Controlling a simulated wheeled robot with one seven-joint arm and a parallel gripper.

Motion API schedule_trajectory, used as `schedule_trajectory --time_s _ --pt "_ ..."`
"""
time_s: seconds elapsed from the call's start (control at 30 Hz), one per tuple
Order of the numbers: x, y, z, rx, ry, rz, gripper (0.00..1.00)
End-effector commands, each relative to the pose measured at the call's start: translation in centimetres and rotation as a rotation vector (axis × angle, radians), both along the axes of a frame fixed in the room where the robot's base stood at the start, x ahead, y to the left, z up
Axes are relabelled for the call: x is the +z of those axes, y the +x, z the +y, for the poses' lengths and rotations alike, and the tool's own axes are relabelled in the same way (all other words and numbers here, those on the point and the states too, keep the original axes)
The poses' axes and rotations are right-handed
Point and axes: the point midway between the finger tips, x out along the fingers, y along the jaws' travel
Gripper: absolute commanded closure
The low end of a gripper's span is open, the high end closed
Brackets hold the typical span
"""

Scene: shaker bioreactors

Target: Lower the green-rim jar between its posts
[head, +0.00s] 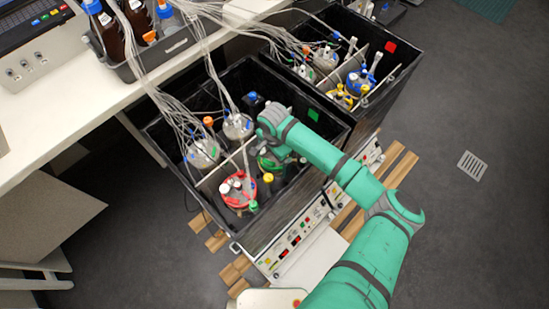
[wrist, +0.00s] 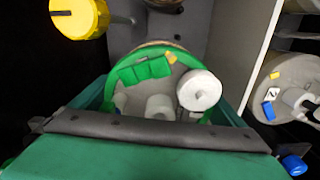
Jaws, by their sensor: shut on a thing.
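The green-rim jar (wrist: 127,72) is below my gripper in the wrist view, with a green ring, a grey lid, a white cap and green blocks on top. In the head view the green-rim jar (head: 268,163) shows only in part, behind my arm, inside the near black box. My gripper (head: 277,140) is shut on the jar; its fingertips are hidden. A yellow-capped post (wrist: 80,17) stands at the upper left in the wrist view and also shows in the head view (head: 268,178). I cannot tell how high the jar's base is.
The red-rim jar (head: 238,191) stands left of the green-rim jar. Clear-lidded jars (head: 203,152) stand behind a pale divider (head: 236,157). The black box wall (head: 335,143) is close to my arm. A second black box (head: 397,62) with blue and yellow jars is at upper right.

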Motion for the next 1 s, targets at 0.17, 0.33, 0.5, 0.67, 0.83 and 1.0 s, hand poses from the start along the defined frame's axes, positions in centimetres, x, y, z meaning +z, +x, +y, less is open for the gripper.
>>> schedule_trajectory --time_s 0.17,0.33,0.5,0.67,0.83,1.0 --pt "-0.2 0.1 0.0 -0.001 0.001 -0.002 0.47" --pt "-0.5 0.1 0.0 -0.002 0.001 -0.002 0.47" --pt "-0.9 0.1 0.0 -0.001 0.001 -0.002 0.47" --pt "-1.1 0.1 0.0 -0.001 0.001 -0.002 0.47" --pt "-1.4 0.1 0.0 -0.001 0.001 -0.002 0.47" --pt "-1.6 0.1 0.0 -0.001 0.001 -0.002 0.47"
